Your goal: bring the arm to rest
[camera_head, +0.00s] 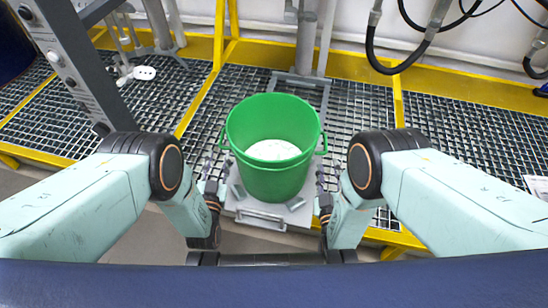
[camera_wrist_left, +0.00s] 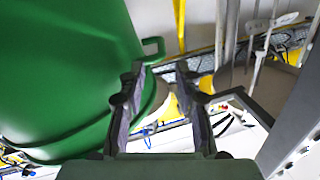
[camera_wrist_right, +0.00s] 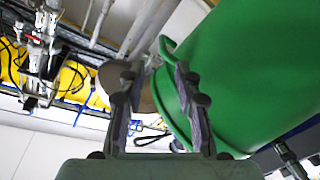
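A green bucket (camera_head: 272,178) with white material (camera_head: 273,150) inside stands upright on a grey plate (camera_head: 261,215) in the head view. It has a small handle on each side. My left gripper (camera_head: 209,170) is beside its left side, and my right gripper (camera_head: 321,173) is beside its right side. In the left wrist view the bucket (camera_wrist_left: 55,75) fills the left, and my left gripper (camera_wrist_left: 163,85) is open with nothing between its fingers. In the right wrist view the bucket (camera_wrist_right: 250,70) fills the right, and my right gripper (camera_wrist_right: 158,82) is open and empty.
A metal grating floor (camera_head: 365,110) with a yellow frame (camera_head: 470,95) lies around the bucket. A grey upright post (camera_head: 75,60) stands at the left. Black hoses (camera_head: 400,65) hang at the back right. A vertical pipe (camera_head: 306,45) stands behind the bucket.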

